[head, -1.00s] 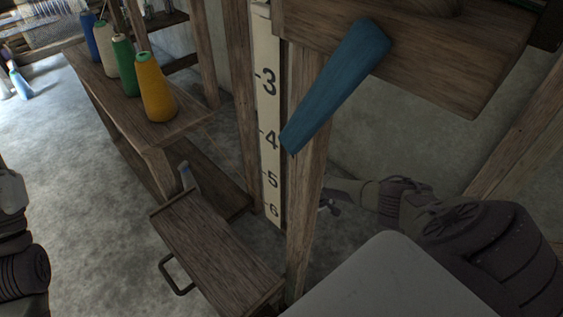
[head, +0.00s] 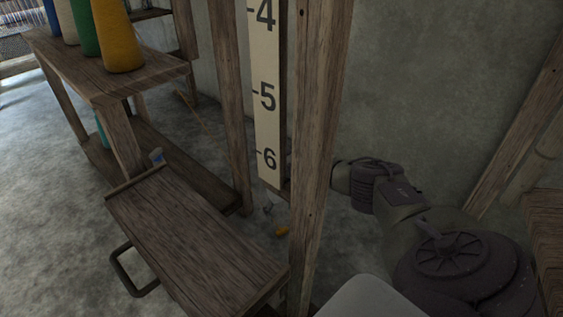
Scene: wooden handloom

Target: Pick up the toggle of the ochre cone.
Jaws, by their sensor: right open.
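The ochre cone (head: 120,40) stands upright at the front end of the thread bench, its top cut off by the frame. A small ochre piece (head: 282,231), which looks like the toggle, lies low near the floor just left of the wooden post. My right arm passes behind that post. Only a small part of my right gripper (head: 268,207) shows left of the post, open, a little above and left of the ochre piece and apart from it. The post hides the rest of the gripper. My left gripper is out of view.
The wooden post (head: 318,130) and the numbered scale board (head: 266,100) stand close to my right gripper. A low wooden bench (head: 195,235) with a metal handle is in front. Green (head: 85,28) and other cones stand on the thread bench (head: 110,78).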

